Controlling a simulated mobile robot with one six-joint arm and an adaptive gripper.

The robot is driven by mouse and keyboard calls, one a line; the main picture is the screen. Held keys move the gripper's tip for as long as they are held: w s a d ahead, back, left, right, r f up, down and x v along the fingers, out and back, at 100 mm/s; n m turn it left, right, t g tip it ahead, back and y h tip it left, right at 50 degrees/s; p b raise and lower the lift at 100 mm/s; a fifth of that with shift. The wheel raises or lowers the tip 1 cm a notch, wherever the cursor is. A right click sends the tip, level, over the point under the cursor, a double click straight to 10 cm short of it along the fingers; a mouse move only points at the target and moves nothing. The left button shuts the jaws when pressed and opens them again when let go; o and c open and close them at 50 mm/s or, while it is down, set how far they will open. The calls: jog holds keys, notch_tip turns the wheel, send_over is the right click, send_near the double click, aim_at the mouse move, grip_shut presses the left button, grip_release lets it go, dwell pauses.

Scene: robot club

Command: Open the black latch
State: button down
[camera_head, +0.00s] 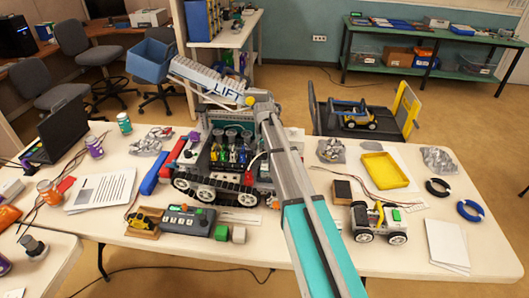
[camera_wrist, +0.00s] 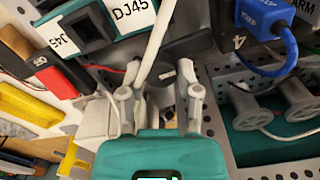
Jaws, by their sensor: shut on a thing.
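My gripper (camera_wrist: 161,85) shows in the wrist view with its two grey fingers partly closed, a narrow gap left between them. A small dark piece (camera_wrist: 167,75) sits at the fingertips; it may be the black latch, but it is too small and covered to tell. In the head view my arm reaches over the tracked robot model (camera_head: 218,188) on the white table, and the fingers and the latch cannot be made out there.
A blue plug (camera_wrist: 272,45) is at upper right. In the head view a grey control box (camera_head: 187,220) and a small wheeled car (camera_head: 379,222) flank the model's front.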

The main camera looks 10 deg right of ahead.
jog(key=shift+m, duration=0.6)
jog(key=shift+c, duration=1.5)
grip_release()
